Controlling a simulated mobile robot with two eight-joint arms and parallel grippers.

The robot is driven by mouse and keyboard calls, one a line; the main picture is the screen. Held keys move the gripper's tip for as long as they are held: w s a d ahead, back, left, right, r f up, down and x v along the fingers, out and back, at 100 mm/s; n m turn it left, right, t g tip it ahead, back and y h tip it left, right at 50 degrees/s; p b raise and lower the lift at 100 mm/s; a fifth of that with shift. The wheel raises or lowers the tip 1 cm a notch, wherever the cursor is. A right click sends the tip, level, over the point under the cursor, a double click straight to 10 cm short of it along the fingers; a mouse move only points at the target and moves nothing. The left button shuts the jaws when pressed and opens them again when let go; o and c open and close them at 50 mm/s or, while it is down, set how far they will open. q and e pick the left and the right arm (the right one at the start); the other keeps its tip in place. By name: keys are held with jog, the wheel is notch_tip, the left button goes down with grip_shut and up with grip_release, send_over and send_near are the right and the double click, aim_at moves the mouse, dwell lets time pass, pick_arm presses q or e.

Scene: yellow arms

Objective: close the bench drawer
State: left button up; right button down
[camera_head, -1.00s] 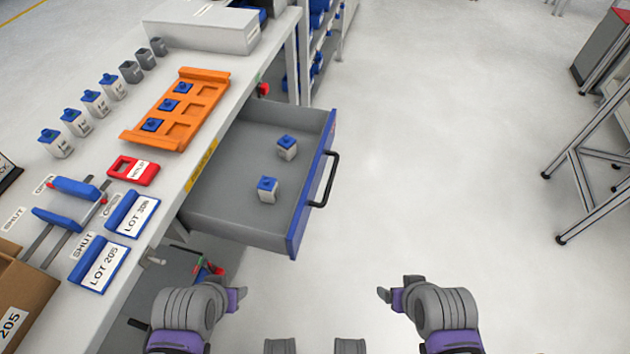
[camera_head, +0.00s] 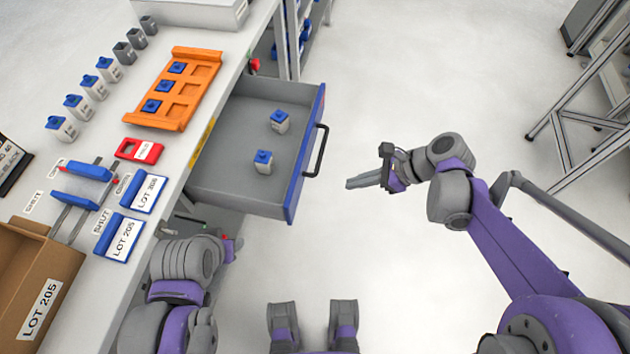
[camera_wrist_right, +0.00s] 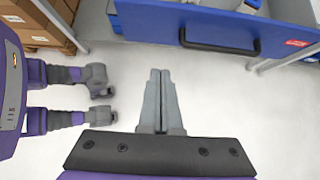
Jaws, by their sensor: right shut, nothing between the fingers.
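The bench drawer (camera_head: 232,181) stands open, pulled out from the bench. It has a blue front (camera_head: 304,164) and a black handle (camera_head: 317,151). Two small white bottles with blue caps (camera_head: 279,121) stand in it. My right gripper (camera_head: 350,184) is shut and empty, in front of the drawer, a short gap to the right of the handle. In the right wrist view the shut fingers (camera_wrist_right: 160,74) point toward the blue front and the handle (camera_wrist_right: 219,43), apart from both. My left arm is low beside the bench; its fingers (camera_head: 238,245) are too unclear to read.
The floor right of the drawer is clear. A metal frame (camera_head: 590,120) stands far right.

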aim_at(299, 190)
jog(key=shift+w+a+r+b+x, duration=0.1)
jog(key=shift+a+r+b+x, duration=0.2)
jog(key=shift+x, duration=1.85)
jog(key=shift+w+a+r+b+x, duration=0.15)
jog(key=shift+a+r+x, duration=0.25)
jog(key=shift+x, duration=1.7)
jog(key=shift+a+r+b+x, duration=0.25)
jog(key=shift+a+r+x, duration=0.1)
jog(key=shift+x, duration=1.8)
jog(key=shift+a, duration=0.1)
jog(key=w+a, duration=0.2)
jog(key=a, duration=0.6)
jog(key=w+a+b, duration=0.1)
jog(key=w+a, duration=0.1)
jog(key=a, duration=0.6)
jog(key=w+a+b, duration=0.1)
jog(key=w+a, duration=0.1)
jog(key=a, duration=0.7)
jog(key=shift+w, duration=0.35)
jog(key=shift+w+a, duration=0.1)
jog(key=shift+a, duration=0.35)
jog(key=shift+r, duration=0.1)
jog(key=shift+a, duration=0.1)
